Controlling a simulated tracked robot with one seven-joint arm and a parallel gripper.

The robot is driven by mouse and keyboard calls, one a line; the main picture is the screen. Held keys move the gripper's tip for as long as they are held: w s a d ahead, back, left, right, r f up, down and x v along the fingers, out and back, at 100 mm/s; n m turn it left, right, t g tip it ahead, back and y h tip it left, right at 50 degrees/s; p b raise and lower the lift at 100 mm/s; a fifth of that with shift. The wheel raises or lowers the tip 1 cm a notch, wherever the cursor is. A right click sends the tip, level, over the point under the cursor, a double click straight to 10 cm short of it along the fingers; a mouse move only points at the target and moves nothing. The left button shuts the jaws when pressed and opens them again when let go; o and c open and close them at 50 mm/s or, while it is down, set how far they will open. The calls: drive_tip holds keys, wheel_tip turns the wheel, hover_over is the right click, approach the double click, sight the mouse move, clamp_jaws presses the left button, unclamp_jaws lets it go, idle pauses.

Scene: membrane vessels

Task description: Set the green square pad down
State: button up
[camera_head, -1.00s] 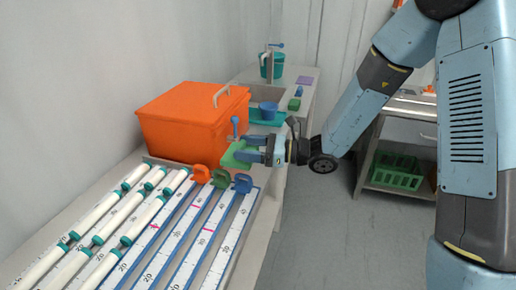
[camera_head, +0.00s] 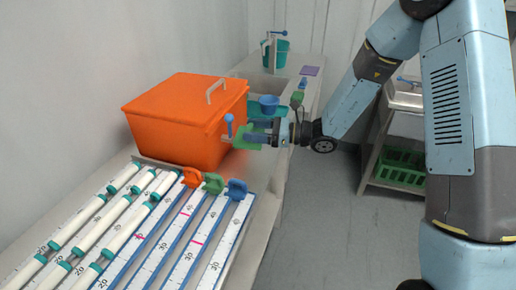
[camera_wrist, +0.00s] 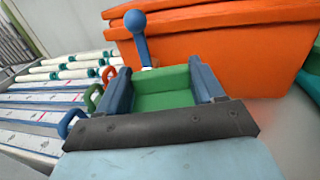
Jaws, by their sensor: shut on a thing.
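The green square pad (camera_wrist: 163,89) is between the two blue fingers of my gripper (camera_wrist: 163,92) in the wrist view. In the head view my gripper (camera_head: 259,136) is shut on the pad (camera_head: 247,142), in front of the orange box's right side. The pad is held above the bench, and part of it is hidden by the fingers. A blue ball-topped handle (camera_head: 229,125) stands up just beyond the fingers and also shows in the wrist view (camera_wrist: 137,27). I cannot tell what it is fixed to.
The orange lidded box (camera_head: 177,130) stands close to the gripper. White tubes with teal rings (camera_head: 84,219) and scale strips with orange, green and blue clips (camera_head: 214,184) lie nearer. A green crate (camera_head: 399,169) sits low at right.

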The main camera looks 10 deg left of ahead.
drive_tip(key=f, duration=0.1)
drive_tip(key=w+f, duration=0.1)
drive_tip(key=d+f, duration=0.1)
drive_tip(key=shift+w+f, duration=0.1)
drive_tip(key=shift+w, duration=0.05)
drive_tip(key=shift+f, duration=2.55)
drive_tip(key=shift+w+f, duration=0.2)
drive_tip(key=shift+s, duration=0.1)
drive_tip(key=o, duration=1.3)
